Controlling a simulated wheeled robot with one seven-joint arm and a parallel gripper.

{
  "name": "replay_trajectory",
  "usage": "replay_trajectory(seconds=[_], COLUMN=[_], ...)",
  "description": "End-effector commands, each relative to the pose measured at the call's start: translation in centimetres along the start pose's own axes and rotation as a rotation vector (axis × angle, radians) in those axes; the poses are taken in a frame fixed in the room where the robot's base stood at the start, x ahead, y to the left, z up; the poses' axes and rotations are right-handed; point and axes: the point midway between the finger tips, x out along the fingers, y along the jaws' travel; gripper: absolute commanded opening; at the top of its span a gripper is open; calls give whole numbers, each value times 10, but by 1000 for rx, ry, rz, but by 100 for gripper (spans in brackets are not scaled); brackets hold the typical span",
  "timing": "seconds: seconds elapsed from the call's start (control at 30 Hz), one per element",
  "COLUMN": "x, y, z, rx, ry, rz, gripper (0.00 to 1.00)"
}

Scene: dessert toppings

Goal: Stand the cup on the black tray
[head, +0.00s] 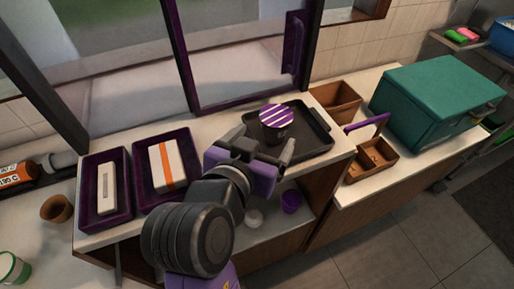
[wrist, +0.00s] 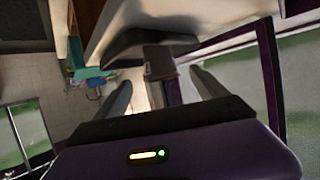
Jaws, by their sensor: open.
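The cup (head: 276,133) is dark with a purple-and-white striped lid. In the head view it appears upright on the left part of the black tray (head: 318,146), near the window. My gripper (head: 262,144) is open, at the tray's near left side and just in front of the cup. Its fingers are apart and the cup's lower part is close to them; I cannot tell whether they touch it. In the wrist view my open gripper (wrist: 162,92) shows no clear cup between the fingers. A dark curved shape there cannot be made out surely.
Two purple trays (head: 121,217) (head: 141,199) hold white boxes on the left of the counter. A window frame (head: 184,70) stands behind. Wooden boxes (head: 335,101) (head: 352,176) and a teal case (head: 430,95) are at the right. A shelf below holds a purple cup (head: 291,202).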

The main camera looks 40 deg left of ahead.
Motion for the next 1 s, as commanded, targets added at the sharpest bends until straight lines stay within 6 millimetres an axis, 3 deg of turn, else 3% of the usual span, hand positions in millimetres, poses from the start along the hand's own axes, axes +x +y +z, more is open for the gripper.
replay_trajectory(seconds=[0.1, 0.3, 1.0], x=[-19, -34, -36], y=[0, 0, -2], z=[1, 1, -5], rx=[0, 0, -18], ry=[1, -1, 20], rz=[-1, 0, -10], gripper=[82, 82, 82])
